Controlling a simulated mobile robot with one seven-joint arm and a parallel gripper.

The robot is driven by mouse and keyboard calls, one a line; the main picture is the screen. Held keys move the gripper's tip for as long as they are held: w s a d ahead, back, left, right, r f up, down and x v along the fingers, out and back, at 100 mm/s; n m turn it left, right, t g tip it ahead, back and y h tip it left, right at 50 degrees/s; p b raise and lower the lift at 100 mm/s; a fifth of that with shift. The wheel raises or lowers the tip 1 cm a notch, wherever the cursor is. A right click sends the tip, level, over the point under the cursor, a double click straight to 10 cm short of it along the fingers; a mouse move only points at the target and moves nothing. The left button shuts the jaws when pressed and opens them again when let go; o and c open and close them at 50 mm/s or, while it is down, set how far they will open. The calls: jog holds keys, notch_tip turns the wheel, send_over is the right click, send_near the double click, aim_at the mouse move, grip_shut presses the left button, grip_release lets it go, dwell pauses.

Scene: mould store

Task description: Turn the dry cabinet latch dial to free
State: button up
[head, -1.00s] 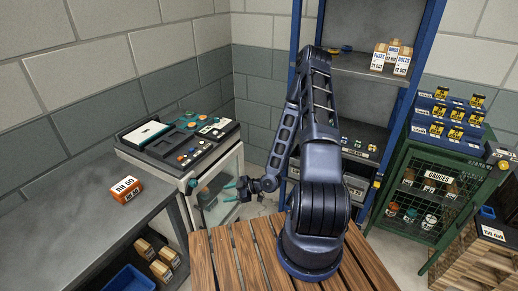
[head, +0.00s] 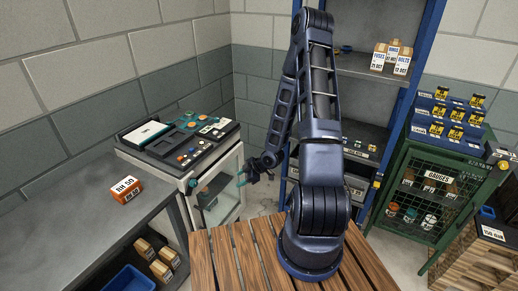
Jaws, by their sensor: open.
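The dry cabinet (head: 240,187) is a pale-framed cabinet with a glass door, standing left of my arm. A small teal knob (head: 193,184), which looks like the latch dial, sits at the upper left of the door front. It is too small to tell which way it points.
A dark tray of tools and coloured knobs (head: 150,150) lies on the cabinet top. A grey bench (head: 80,220) with an orange RH 50 box (head: 126,190) stands left. A blue shelf rack (head: 372,95) and green wire cage (head: 408,190) stand right.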

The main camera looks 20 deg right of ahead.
jog(key=w+d+r+m+h, duration=0.3)
jog(key=d+r+h, duration=0.2)
jog(key=d+r, duration=0.4)
jog(key=shift+w+d+r+m+t+h, duration=0.2)
jog(key=shift+r+m+t+h, duration=0.15)
jog(key=shift+r, duration=1.75)
